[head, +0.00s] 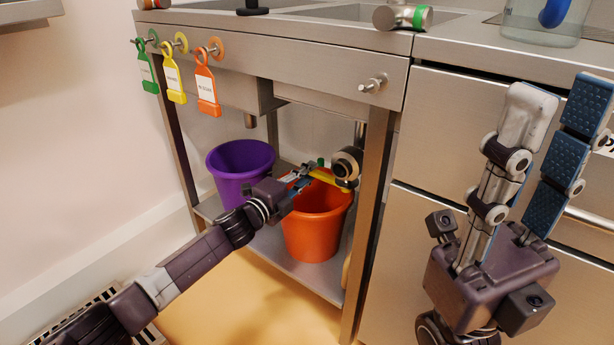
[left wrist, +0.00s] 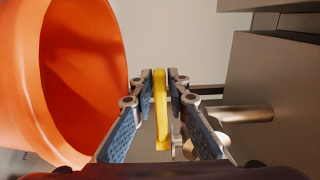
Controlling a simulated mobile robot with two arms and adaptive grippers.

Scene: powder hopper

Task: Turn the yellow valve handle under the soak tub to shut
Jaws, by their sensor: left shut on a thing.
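The yellow valve handle (head: 332,179) is under the steel sink unit, above the orange bucket and beside a round pipe fitting (head: 347,163). In the left wrist view the handle (left wrist: 161,105) runs lengthwise between my left fingers. My left gripper (head: 303,178) reaches in from the left and is shut on the handle; its fingertips (left wrist: 161,76) close on the handle's far part. My right gripper (head: 562,110) is raised at the right in front of the cabinet, fingers apart and empty. The valve body is partly hidden.
The orange bucket (head: 316,220) and purple bucket (head: 240,165) stand on the lower shelf (head: 290,265). A steel leg (head: 368,220) rises right of the valve. Green, yellow and orange tags (head: 207,88) hang at the front left. A steel pipe (left wrist: 240,114) lies right of my left gripper.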

